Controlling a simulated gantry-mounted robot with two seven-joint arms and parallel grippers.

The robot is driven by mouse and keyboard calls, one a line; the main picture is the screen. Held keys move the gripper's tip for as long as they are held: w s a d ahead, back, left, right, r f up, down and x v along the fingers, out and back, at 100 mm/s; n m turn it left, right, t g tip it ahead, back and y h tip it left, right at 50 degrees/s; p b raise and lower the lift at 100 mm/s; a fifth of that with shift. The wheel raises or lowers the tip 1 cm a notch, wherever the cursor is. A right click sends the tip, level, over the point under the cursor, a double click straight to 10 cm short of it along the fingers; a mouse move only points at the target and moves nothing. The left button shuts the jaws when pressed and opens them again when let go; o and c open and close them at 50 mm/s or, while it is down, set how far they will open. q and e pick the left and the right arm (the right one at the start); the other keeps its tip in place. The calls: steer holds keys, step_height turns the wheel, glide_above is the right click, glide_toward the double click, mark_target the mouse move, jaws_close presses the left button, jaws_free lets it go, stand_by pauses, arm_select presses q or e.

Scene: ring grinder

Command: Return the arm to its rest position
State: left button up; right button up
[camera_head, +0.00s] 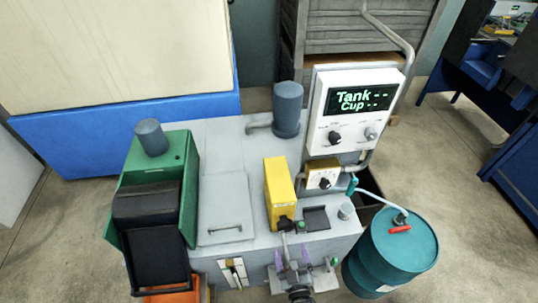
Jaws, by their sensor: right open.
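My left gripper is not in view.
A green box with a black front (182,165) stands at the machine's left. A yellow block (279,192), a small dark tray (315,218) and a small grey cup (346,211) are on top. A display panel (355,108) rises behind. A teal drum (392,256) stands right.

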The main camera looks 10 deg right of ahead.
steer(key=s+d+r+g+y, duration=0.2)
steer(key=s+d+r+g, duration=0.1)
steer(key=s+d+r, duration=0.25)
steer(key=s+r+m+g, duration=0.1)
steer(key=s+r+g, duration=0.6)
steer(key=s+g, duration=0.5)
steer(key=w+r+p+v, duration=0.1)
steer(key=w+p+v, duration=0.2)
steer(key=p+v, duration=1.1)
steer(key=w+p+v, duration=0.2)
steer(key=p+v, duration=1.1)
steer(key=p, duration=0.1)
step_height(320, 180, down, 74)
steer(key=b, duration=7.4)
steer(key=shift+m+t+b, duration=0.3)
steer(key=shift+m+b, duration=0.1)
steer(key=shift+w+f, duration=0.1)
steer(key=shift+f, duration=0.05)
